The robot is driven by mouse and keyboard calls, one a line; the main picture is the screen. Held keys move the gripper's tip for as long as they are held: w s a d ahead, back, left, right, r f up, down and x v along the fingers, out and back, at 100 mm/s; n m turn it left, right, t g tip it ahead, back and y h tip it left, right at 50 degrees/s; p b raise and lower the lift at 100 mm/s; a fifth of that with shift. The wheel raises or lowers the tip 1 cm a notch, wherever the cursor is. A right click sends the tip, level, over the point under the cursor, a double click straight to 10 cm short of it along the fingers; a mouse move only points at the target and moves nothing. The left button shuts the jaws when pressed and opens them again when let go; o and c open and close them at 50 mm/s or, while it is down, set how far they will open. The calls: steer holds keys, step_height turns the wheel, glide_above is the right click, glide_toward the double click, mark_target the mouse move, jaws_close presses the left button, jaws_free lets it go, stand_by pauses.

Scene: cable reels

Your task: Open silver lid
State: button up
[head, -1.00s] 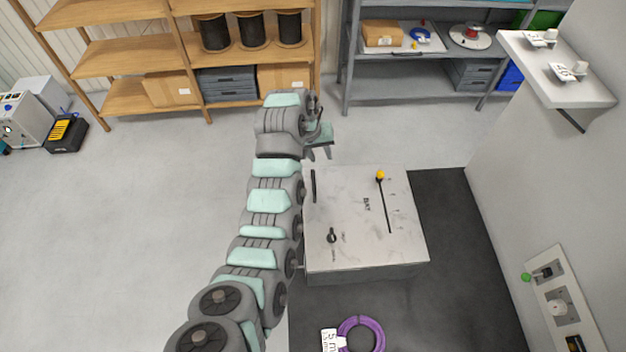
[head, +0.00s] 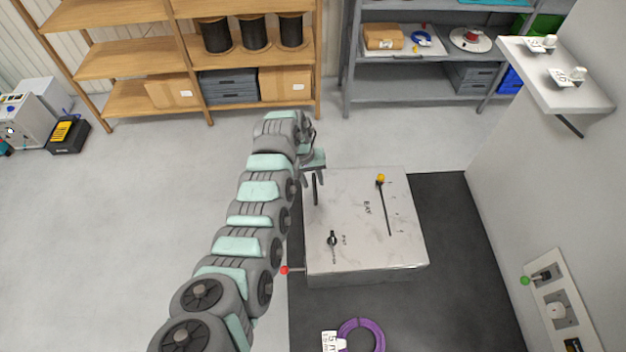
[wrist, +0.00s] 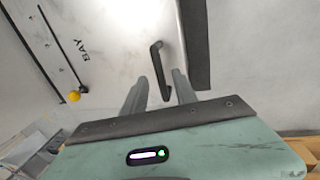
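The silver lid (head: 350,240) is the pale, scuffed top panel of a low box on the dark floor mat, and it lies flat and shut. Its black bar handle (head: 315,190) runs along the left edge; in the wrist view the handle (wrist: 156,62) stands up from the panel. My gripper (head: 311,174) is at the handle's far end. In the wrist view my gripper (wrist: 159,82) is open, with the handle's near end between its two grey fingers. I cannot tell whether they touch it.
The lid also carries a black knob (head: 332,238) and a slotted track with a yellow ball (head: 381,178). A red-tipped lever (head: 285,270) sticks out at the box's left side. A purple cable coil (head: 361,336) lies in front. Shelves stand behind; open floor lies left.

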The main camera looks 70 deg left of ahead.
steer(key=shift+f, duration=0.55)
jaws_close()
stand_by(1.2)
